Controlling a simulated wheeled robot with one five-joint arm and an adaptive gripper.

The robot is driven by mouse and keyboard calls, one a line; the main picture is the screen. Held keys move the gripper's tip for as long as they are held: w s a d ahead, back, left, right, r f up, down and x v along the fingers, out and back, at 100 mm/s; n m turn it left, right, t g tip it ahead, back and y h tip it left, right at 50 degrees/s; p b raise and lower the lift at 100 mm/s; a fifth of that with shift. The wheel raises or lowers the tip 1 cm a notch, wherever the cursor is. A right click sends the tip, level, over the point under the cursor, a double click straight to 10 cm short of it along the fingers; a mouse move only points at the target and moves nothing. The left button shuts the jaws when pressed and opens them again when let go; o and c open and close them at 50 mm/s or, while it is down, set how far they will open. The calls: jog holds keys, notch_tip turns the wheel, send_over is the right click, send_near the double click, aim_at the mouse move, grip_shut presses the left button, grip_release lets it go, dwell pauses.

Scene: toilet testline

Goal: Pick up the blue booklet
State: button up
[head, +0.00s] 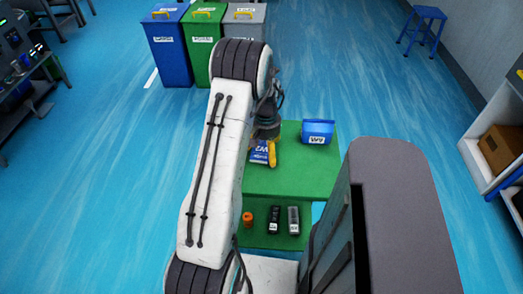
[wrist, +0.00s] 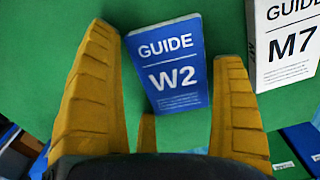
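The blue booklet (wrist: 170,68), marked GUIDE W2, lies on the green table top. It shows between the two yellow fingers of my gripper (wrist: 164,45) in the wrist view. The fingers are spread wide, with a gap on each side of the booklet, and hold nothing. I cannot tell how far above the table the fingertips are. In the head view the blue booklet (head: 259,154) is partly hidden by my arm and the yellow finger of my gripper (head: 271,152).
A white booklet (wrist: 284,45), marked GUIDE M7, lies right of the right finger. A blue box (head: 317,131) stands on the green table (head: 300,178). An orange item (head: 247,218) and two dark items (head: 275,220) sit on a lower green shelf. Bins (head: 202,45) stand behind.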

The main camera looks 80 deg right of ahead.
jog(key=c, duration=0.8)
jog(key=shift+c, duration=0.2)
